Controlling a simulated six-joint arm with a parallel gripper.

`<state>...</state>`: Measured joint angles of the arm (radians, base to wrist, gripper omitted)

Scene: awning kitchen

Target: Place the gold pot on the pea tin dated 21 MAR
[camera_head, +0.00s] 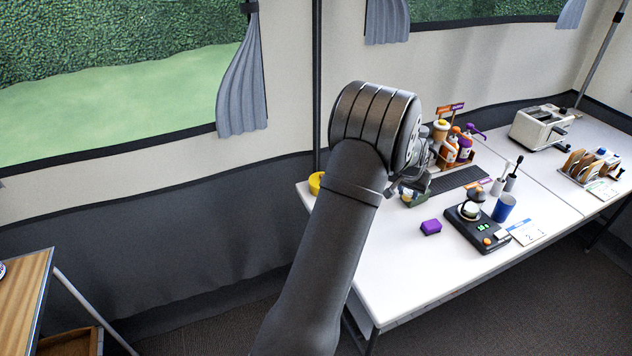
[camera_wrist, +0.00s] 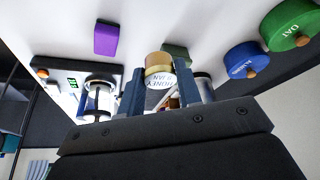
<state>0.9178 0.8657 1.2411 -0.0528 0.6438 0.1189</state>
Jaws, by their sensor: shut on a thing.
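My gripper (camera_wrist: 158,88) is shut on a small pot with a gold top (camera_wrist: 158,61) and a pale label, its lettering partly readable as "HONEY" and "JAN". In the head view my gripper (camera_head: 406,184) is over the back left of the white table, and the pot cannot be made out there. A dark green item (camera_head: 414,199) lies just below it; a green shape (camera_wrist: 177,54) also shows behind the pot in the wrist view. I cannot make out a pea tin or the date 21 MAR in either view.
A black scale (camera_head: 481,232) bears a jar, with a purple block (camera_head: 431,227) to its left and a blue cup (camera_head: 504,208) to its right. Sauce bottles (camera_head: 463,147) stand behind. Blue (camera_wrist: 243,62) and green (camera_wrist: 288,27) knobbed lids show in the wrist view. The table's front left is clear.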

